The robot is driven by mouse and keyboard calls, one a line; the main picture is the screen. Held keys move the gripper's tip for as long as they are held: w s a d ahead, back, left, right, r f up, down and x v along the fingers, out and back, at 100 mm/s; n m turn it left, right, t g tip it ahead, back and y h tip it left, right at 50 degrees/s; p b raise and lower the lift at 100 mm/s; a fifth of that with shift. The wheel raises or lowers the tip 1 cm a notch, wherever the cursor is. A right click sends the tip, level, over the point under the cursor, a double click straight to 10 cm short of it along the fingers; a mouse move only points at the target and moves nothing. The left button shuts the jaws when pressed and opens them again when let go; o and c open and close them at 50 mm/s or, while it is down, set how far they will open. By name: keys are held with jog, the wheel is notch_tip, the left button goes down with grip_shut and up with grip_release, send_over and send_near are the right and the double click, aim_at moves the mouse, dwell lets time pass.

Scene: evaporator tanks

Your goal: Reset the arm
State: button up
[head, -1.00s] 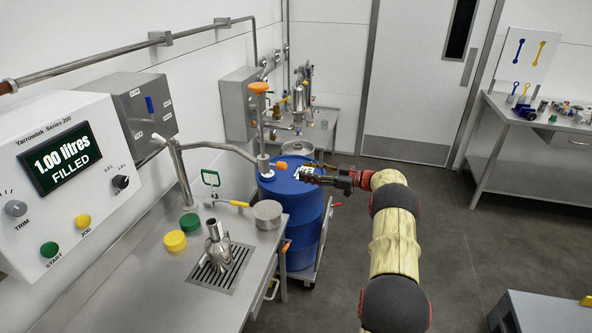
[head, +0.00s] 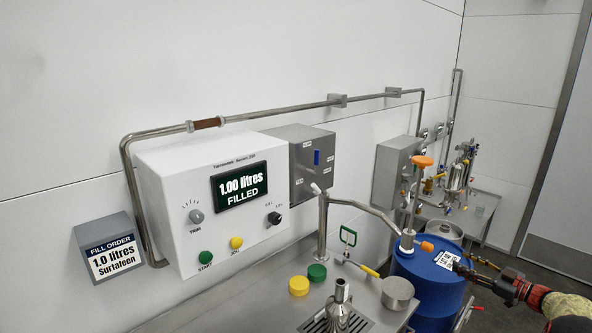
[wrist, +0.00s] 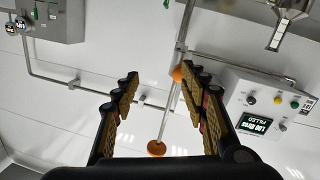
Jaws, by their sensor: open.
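My gripper (head: 478,271) is at the right edge of the head view, beside and above the top of the blue drum (head: 432,285). In the wrist view my gripper (wrist: 160,85) has its two fingers spread apart with nothing between the tips. Part of my arm runs off the lower right edge of the head view. An orange-topped pump (head: 421,162) stands on the drum. A white label (head: 447,260) lies on the drum top close to the gripper.
The control box (head: 220,200) reads 1.00 litres filled. A fill order sign (head: 109,256) reads 1.0 litres. The steel bench (head: 250,305) carries a yellow lid (head: 299,286), a green lid (head: 317,272), a metal vessel (head: 339,300) and a round pot (head: 397,292).

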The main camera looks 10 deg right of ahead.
jog(key=w+d+f+m+h, duration=0.2)
jog(key=d+f+m+h, duration=0.2)
jog(key=d+f+h, duration=0.25)
jog(key=s+d+f+m+g+h, duration=0.2)
jog(key=s+d+m+g+h, duration=0.2)
jog(key=s+d+m+h, duration=0.3)
jog(key=s+a+r+g+y, duration=0.1)
jog(key=s+a+r, duration=0.6)
jog(key=s+a, duration=0.5)
jog(key=s+a+r+n+g+y, duration=0.1)
jog(key=s+a+r, duration=0.6)
jog(key=a, duration=2.1)
jog(key=s+a+r+n+g+y, duration=0.1)
jog(key=s+a+r+g+y, duration=0.2)
jog(key=s+a, duration=1.6)
notch_tip(320, 180, up, 4)
jog(key=shift+s+a+r, duration=0.15)
jog(key=shift+s+a, duration=0.1)
jog(key=shift+a, duration=0.45)
